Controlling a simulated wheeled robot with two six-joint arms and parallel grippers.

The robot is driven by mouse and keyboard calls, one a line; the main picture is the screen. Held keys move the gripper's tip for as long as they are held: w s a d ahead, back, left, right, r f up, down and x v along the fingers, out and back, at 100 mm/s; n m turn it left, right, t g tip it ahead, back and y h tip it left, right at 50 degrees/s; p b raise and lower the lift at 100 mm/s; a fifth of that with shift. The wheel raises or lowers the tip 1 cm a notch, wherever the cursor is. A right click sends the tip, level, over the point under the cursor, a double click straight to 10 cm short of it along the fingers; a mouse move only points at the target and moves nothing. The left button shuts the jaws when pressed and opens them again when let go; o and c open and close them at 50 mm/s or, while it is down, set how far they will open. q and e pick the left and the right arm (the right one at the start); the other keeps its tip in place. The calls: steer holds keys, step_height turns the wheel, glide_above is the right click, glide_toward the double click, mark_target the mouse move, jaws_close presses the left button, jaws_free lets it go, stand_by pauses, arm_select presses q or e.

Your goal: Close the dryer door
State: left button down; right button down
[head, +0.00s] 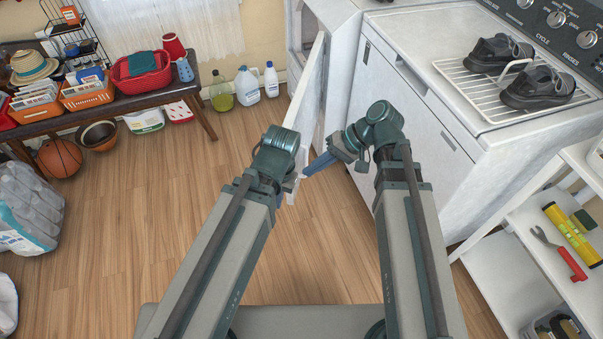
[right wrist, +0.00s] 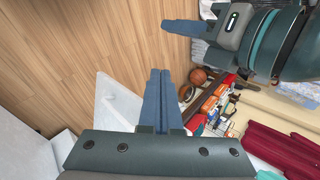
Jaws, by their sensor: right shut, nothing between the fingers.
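The dryer door (head: 311,95) is a white panel that stands open, swung out from the white machine at the back and seen nearly edge-on. A white panel in the right wrist view (right wrist: 118,108), left of the fingers, looks like the same door. My right gripper (head: 308,171) is shut and empty, its blue fingers pointing left by the door's near end. Its closed fingers also show in the right wrist view (right wrist: 158,75). I cannot tell whether they touch the door. My left gripper's blue fingers (right wrist: 182,27) show in the right wrist view; its wrist hides them in the head view.
A white machine (head: 440,135) with shoes (head: 520,70) on a rack stands at the right. A shelf (head: 515,265) with tools is at the lower right. A bench (head: 110,100) with baskets stands at the back left, bottles (head: 247,85) beside it. The wooden floor is mostly clear.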

steer(key=w+d+f+m+t+y+b, duration=0.4)
steer(key=w+d+f+y+b, duration=0.6)
steer(key=b, duration=1.1)
steer(key=a+r+n+t+h, duration=0.1)
steer(key=a, duration=1.1)
steer(key=shift+w+a+r, duration=0.4)
steer(key=shift+w, duration=0.05)
